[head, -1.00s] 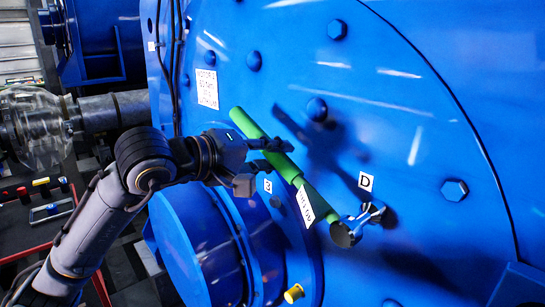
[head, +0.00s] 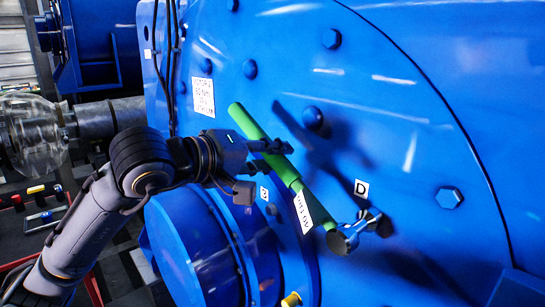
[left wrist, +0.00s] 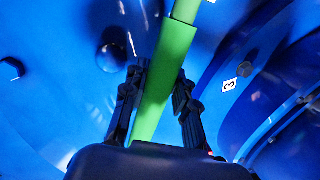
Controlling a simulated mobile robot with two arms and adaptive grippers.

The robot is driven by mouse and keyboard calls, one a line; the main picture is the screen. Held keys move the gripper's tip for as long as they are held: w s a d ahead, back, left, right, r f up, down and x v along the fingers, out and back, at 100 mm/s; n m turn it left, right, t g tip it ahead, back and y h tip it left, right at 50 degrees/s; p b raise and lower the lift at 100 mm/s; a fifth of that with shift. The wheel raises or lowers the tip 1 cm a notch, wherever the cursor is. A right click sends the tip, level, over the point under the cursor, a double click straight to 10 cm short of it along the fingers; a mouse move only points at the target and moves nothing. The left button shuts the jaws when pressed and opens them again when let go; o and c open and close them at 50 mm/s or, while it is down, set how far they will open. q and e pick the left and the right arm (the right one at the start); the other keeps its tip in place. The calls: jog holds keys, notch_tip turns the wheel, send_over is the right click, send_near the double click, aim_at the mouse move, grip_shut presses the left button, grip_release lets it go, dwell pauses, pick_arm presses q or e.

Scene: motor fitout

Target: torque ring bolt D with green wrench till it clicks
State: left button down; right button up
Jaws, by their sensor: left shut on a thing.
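The green wrench (head: 285,172) lies slantwise across the blue motor face, its handle end up and left and its chrome head (head: 348,238) down and right. The head sits just below the white label D (head: 361,187); bolt D itself is not clearly visible, and I cannot tell how the head seats on it. My left gripper (head: 275,155) is shut on the green handle, around its upper half. In the left wrist view, the fingers (left wrist: 157,98) lie on both sides of the green handle (left wrist: 172,62). My right gripper is not in view.
Other bolts (head: 449,197) stand out from the motor face. A blue cylindrical housing (head: 190,245) bulges below my left arm, near a label 3 (head: 264,194). A yellow part (head: 291,299) shows at the bottom edge. Tools lie on a dark surface (head: 45,218) at left.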

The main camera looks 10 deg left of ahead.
pick_arm(q)
jog(key=shift+w+a+f+n+b, duration=0.2)
jog(key=shift+a+f+n+b, duration=0.1)
jog(key=shift+f+b, duration=0.5)
jog(key=shift+w+a+f+n+h+b, duration=0.2)
jog(key=shift+n+h+b, duration=0.1)
jog(key=shift+b, duration=0.2)
notch_tip(320, 180, down, 7)
jog(key=a+n+g+h+b, duration=0.1)
jog(key=n+b, duration=0.2)
jog(key=b, duration=0.5)
jog(key=shift+w+n, duration=0.35)
jog(key=shift+n, duration=0.05)
jog(key=shift+r, duration=0.2)
